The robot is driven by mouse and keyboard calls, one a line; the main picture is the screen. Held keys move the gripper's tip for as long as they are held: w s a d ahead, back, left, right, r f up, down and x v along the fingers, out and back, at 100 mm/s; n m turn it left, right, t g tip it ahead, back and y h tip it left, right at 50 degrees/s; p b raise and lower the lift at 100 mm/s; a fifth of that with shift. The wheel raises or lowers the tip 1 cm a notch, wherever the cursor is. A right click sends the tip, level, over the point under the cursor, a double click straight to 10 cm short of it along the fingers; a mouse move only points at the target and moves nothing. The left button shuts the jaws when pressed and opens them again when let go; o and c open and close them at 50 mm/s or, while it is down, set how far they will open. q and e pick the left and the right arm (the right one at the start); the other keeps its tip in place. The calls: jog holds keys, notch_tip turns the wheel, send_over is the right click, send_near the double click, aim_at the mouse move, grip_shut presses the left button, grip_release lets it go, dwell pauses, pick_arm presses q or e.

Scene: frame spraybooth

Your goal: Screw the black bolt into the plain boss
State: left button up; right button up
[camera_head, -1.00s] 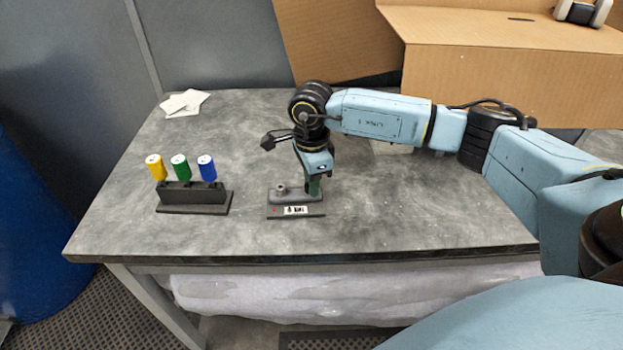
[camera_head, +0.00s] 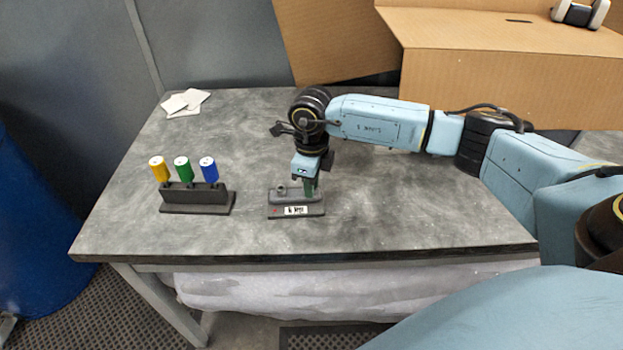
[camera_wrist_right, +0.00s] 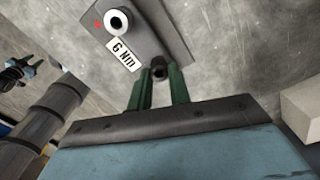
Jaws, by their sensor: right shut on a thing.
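My right gripper (camera_head: 311,187) points down with its green fingers at the right end of a dark grey fixture block (camera_head: 290,211). It is shut on the black bolt (camera_wrist_right: 158,72), whose dark round head shows between the fingertips in the right wrist view. The fingers and bolt hide the plain boss below. I cannot tell how deep the bolt sits. Another boss (camera_head: 281,189), beside a red dot, stands at the block's left; its pale ring (camera_wrist_right: 117,21) shows in the right wrist view. A "6 Nm" label (camera_wrist_right: 122,53) is on the block. My left gripper does not show in the head view.
A black stand (camera_head: 196,208) holding yellow (camera_head: 158,169), green (camera_head: 182,166) and blue (camera_head: 209,169) handled drivers is left of the block. White cards (camera_head: 184,102) lie at the back left. The grey table (camera_head: 420,215) is otherwise clear around the fixture. A cardboard box (camera_head: 500,75) stands behind.

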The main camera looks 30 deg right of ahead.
jog(key=o, duration=0.6)
jog(key=shift+o, duration=0.2)
